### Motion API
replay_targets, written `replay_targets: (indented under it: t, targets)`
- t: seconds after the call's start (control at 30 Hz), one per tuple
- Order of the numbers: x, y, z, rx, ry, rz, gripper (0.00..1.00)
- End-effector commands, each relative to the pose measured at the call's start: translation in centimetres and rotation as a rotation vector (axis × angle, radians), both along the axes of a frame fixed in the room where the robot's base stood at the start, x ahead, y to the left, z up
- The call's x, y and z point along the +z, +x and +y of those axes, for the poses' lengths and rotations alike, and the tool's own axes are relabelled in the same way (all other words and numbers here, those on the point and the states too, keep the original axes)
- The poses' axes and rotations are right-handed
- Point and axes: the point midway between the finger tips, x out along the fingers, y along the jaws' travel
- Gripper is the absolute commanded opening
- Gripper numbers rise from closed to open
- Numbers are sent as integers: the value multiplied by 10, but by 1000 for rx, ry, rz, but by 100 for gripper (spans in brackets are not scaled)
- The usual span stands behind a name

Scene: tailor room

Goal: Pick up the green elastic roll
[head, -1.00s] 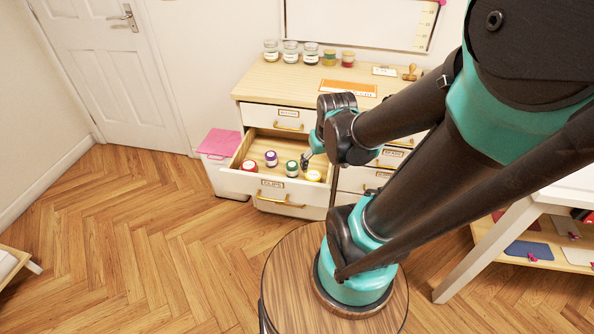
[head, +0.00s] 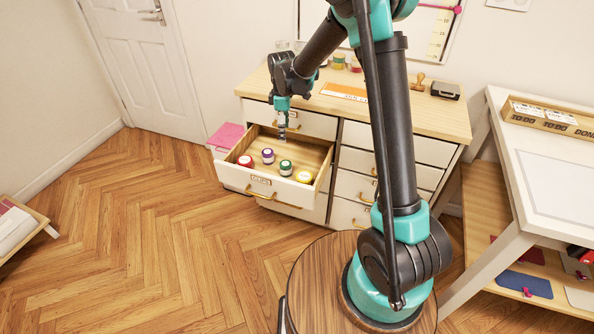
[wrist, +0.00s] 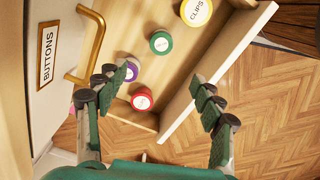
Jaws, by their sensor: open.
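The green elastic roll (head: 286,167) stands in the open drawer (head: 262,195), between a purple roll (head: 268,155) and a yellow roll (head: 304,177). In the wrist view, the green roll (wrist: 160,42) is above the middle, beyond the fingertips. My gripper (head: 282,134) points down over the back part of the drawer. In the wrist view its two fingers are spread wide (wrist: 164,98), with nothing gripped. The left finger partly covers the purple roll (wrist: 131,71). A red roll (wrist: 142,101) shows between the fingertips.
The closed drawer fronts, one labelled BUTTONS with a brass handle (wrist: 93,40), stand beside my gripper. The dresser top (head: 430,112) is above. A white table (head: 545,170) stands at right.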

Motion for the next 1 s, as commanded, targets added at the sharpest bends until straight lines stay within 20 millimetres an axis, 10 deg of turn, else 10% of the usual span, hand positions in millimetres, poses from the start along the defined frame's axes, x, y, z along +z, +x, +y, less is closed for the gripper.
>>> replay_targets:
  t: [1.0]
  targets:
    - [-132, 5, 12, 59, -6, 12, 68]
